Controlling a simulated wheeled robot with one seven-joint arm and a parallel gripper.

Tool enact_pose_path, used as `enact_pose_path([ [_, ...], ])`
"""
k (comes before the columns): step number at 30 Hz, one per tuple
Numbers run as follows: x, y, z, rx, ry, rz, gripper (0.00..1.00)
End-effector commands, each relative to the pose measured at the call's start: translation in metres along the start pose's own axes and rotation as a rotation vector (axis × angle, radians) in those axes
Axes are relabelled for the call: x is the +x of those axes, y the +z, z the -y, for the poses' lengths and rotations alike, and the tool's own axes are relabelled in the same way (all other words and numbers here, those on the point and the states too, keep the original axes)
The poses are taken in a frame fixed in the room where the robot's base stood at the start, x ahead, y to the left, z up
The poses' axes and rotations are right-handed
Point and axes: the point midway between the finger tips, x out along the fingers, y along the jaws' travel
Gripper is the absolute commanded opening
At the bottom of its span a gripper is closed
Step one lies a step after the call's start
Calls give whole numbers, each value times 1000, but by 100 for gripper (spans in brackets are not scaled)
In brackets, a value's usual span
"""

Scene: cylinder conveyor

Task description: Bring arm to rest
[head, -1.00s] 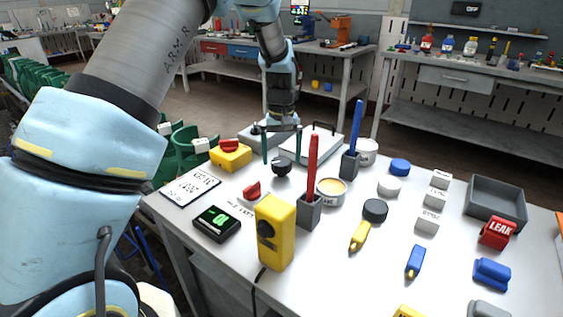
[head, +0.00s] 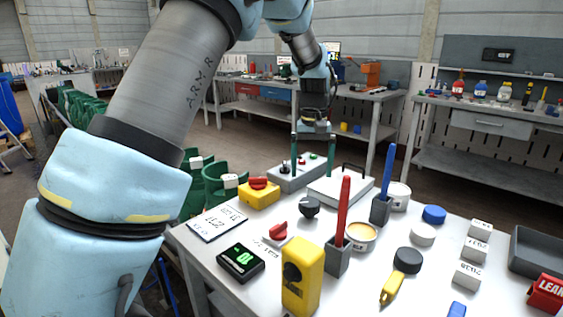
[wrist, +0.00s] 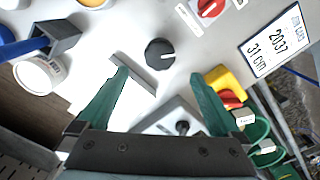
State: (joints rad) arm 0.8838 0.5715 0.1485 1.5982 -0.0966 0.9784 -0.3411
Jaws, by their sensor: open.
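My gripper (head: 313,150) hangs from my raised arm over the far edge of the white table (head: 215,262), with its two green fingers pointing down. It is open, with nothing between the fingers. In the wrist view my gripper (wrist: 160,85) shows both fingers apart, with a black knob (wrist: 160,54) and a grey bar seen beyond them. Behind and below the fingers in the head view is a grey control box (head: 290,178) with small knobs. A white flat case with a dark handle (head: 340,188) lies beside it.
Close by stand a yellow box with a red knob (head: 258,195), a black knob (head: 309,207) and a grey holder with a blue stick (head: 381,210). A yellow meter (head: 301,285) stands nearer. Green cylinders (head: 222,188) stand left of the table. The air above the table is clear.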

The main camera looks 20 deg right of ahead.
Motion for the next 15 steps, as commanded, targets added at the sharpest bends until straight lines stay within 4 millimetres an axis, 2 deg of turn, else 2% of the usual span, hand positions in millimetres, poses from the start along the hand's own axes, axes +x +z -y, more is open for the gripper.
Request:
enact_pose_path([
  [4,0,0,7,-7,1,-2,100],
  [7,-1,4,37,-33,6,-7,100],
  [8,-2,7,51,-44,9,-11,100],
  [11,-2,25,112,-93,17,-27,100],
  [12,-1,37,138,-113,20,-36,100],
  [15,2,76,200,-162,22,-64,100],
])
